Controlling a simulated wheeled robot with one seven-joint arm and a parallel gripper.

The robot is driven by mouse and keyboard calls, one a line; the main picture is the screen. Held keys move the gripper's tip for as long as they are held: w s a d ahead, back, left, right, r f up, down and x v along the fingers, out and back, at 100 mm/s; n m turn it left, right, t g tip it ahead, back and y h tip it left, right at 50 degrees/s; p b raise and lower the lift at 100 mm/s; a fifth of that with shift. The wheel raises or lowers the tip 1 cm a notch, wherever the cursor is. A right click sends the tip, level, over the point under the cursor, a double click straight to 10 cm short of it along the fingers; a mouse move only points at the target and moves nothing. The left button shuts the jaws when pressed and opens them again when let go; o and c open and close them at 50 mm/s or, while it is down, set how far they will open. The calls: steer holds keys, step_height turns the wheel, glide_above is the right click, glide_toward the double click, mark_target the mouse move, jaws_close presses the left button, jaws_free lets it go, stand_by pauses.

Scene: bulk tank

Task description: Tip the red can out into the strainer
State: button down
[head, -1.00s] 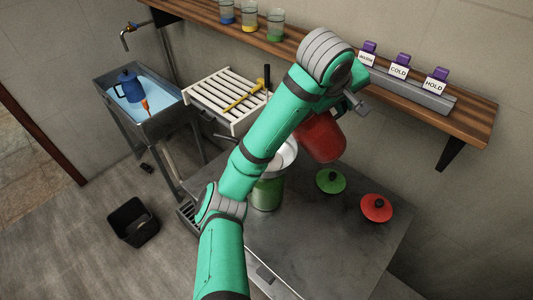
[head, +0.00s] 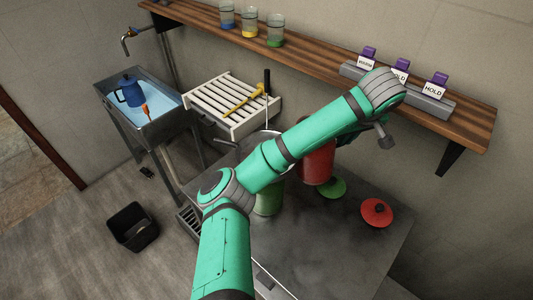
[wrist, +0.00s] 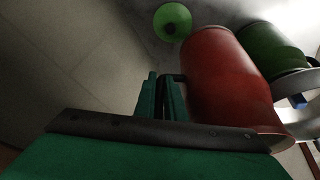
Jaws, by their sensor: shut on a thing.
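The red can (head: 317,163) is held above the metal worktop, right of the green can (head: 267,200), partly behind my arm. In the wrist view the red can (wrist: 225,80) fills the middle right. My gripper (wrist: 163,82) is shut on it at a dark part on its side, which looks like a handle. The fingers are hidden behind my arm in the head view. A pale rim, likely the strainer (wrist: 291,82), shows at the green can's mouth in the wrist view; my arm hides most of it in the head view. The red can's contents are not visible.
A green lid (head: 333,188) and a red lid (head: 376,212) lie on the worktop (head: 325,245). A slatted white rack (head: 215,100) with a yellow tool and a sink (head: 150,112) with a blue jug stand left. A wooden shelf (head: 320,52) runs along the wall behind.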

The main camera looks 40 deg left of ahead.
steer(key=shift+g+y, duration=0.5)
steer(key=shift+g, duration=0.1)
steer(key=shift+w+d+f+b, duration=0.1)
steer(key=shift+f+b, duration=0.1)
steer(key=shift+f, duration=1.15)
steer(key=shift+w+d+f+b, duration=0.1)
steer(key=shift+f+b, duration=0.05)
steer(key=shift+f, duration=1.15)
